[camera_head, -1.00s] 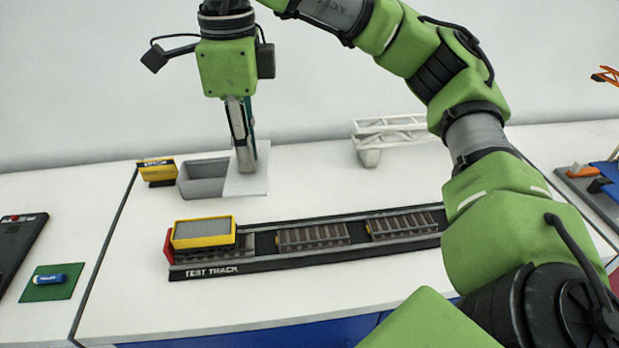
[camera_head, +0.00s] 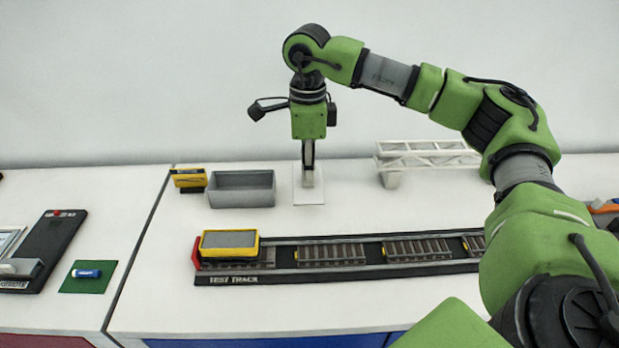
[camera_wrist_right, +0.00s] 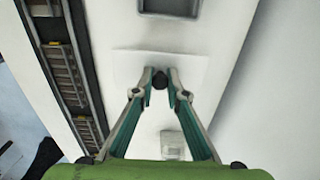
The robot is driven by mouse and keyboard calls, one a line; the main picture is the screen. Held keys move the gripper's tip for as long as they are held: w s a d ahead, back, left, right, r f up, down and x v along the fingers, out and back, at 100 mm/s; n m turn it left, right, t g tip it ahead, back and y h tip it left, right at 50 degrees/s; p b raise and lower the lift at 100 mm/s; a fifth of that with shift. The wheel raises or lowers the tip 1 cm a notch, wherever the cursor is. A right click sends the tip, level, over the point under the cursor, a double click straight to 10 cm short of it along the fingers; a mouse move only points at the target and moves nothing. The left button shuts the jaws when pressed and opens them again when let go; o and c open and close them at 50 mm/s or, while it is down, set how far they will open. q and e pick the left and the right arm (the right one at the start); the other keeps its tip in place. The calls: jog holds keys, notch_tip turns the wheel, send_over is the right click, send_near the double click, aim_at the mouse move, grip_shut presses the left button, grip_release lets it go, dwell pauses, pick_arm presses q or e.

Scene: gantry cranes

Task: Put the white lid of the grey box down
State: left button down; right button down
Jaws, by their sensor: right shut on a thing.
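The grey box (camera_head: 241,203) stands open on the white table. Its white lid (camera_head: 300,198) is a flat plate to the right of the box, low at the table top; I cannot tell if it touches the table. My right gripper (camera_head: 308,178) points down over the lid. In the wrist view, the gripper (camera_wrist_right: 160,80) is shut on the lid's small black knob, with the white plate (camera_wrist_right: 130,65) beneath and the box (camera_wrist_right: 172,16) beyond, apart from the lid. My left gripper is not in view.
A yellow sign (camera_head: 188,178) stands left of the box. A white lattice girder (camera_head: 428,155) is to the right of the lid. The black test track (camera_head: 340,268) with a yellow-rimmed wagon (camera_head: 229,243) runs in front. The table between lid and girder is clear.

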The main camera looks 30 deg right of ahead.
jog(key=f, duration=0.2)
jog(key=f+p, duration=0.1)
jog(key=shift+w+d+f, duration=0.1)
jog(key=shift+d+f, duration=0.25)
jog(key=shift+d, duration=0.05)
jog(key=shift+a, duration=0.1)
jog(key=shift+f+b, duration=0.25)
jog(key=shift+b, duration=0.05)
jog(key=c, duration=2)
grip_release()
